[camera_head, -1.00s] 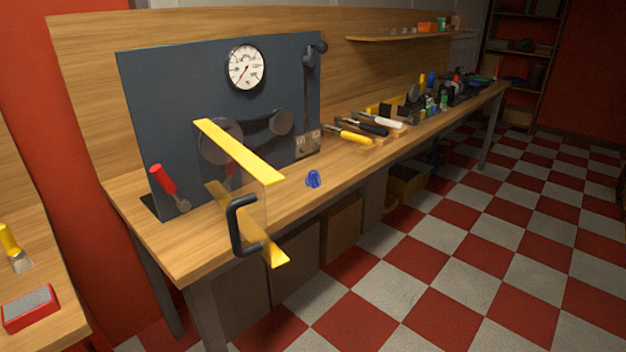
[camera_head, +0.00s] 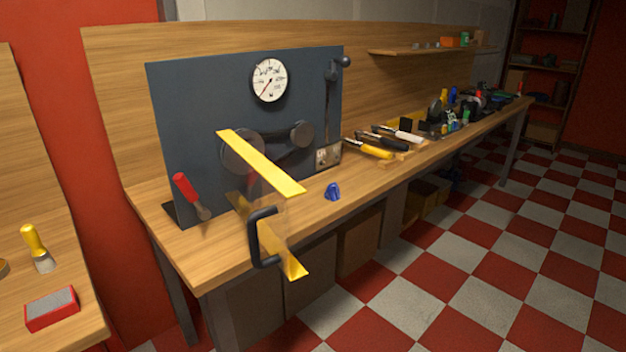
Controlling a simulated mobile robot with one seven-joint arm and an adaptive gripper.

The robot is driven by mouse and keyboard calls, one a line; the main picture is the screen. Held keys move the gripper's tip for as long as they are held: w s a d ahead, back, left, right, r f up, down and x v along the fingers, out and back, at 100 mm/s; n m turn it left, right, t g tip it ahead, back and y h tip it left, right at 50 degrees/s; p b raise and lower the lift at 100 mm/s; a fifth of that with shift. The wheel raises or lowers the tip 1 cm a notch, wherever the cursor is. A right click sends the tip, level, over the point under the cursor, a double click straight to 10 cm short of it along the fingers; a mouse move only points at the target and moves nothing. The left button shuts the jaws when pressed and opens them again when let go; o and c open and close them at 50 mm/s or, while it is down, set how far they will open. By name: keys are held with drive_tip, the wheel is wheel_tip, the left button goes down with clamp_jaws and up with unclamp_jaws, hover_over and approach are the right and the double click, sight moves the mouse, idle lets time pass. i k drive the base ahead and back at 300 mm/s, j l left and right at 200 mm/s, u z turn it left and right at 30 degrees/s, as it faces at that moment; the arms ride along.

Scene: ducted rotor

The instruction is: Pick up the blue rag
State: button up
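The blue rag (camera_head: 332,191) is a small crumpled blue bundle. It lies on the wooden workbench (camera_head: 230,262) near the front edge, to the right of the yellow-edged guard and in front of the dark panel. Nothing touches it from above. My gripper is not in view.
A dark panel (camera_head: 210,90) with a gauge (camera_head: 269,80) stands on the bench. A clear guard with yellow edges (camera_head: 262,163) and a black handle (camera_head: 262,238) juts past the front edge. Several tools (camera_head: 375,150) lie farther right. The checkered floor (camera_head: 450,270) in front is clear.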

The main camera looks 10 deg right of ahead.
sight(331, 193)
drive_tip(key=i+l, duration=0.15)
drive_tip(key=l, duration=0.25)
drive_tip(key=i+l+u, duration=0.1)
drive_tip(key=l, duration=0.35)
drive_tip(key=i+l, duration=0.2)
drive_tip(key=l, duration=0.2)
drive_tip(key=i+l+u, duration=0.15)
drive_tip(key=l, duration=0.3)
drive_tip(key=i+l, duration=0.15)
drive_tip(key=l, duration=0.3)
drive_tip(key=i+l, duration=0.15)
drive_tip(key=l, duration=0.2)
drive_tip(key=i+l+u, duration=0.15)
drive_tip(key=i+l, duration=0.2)
drive_tip(key=l, duration=0.3)
drive_tip(key=u, duration=0.05)
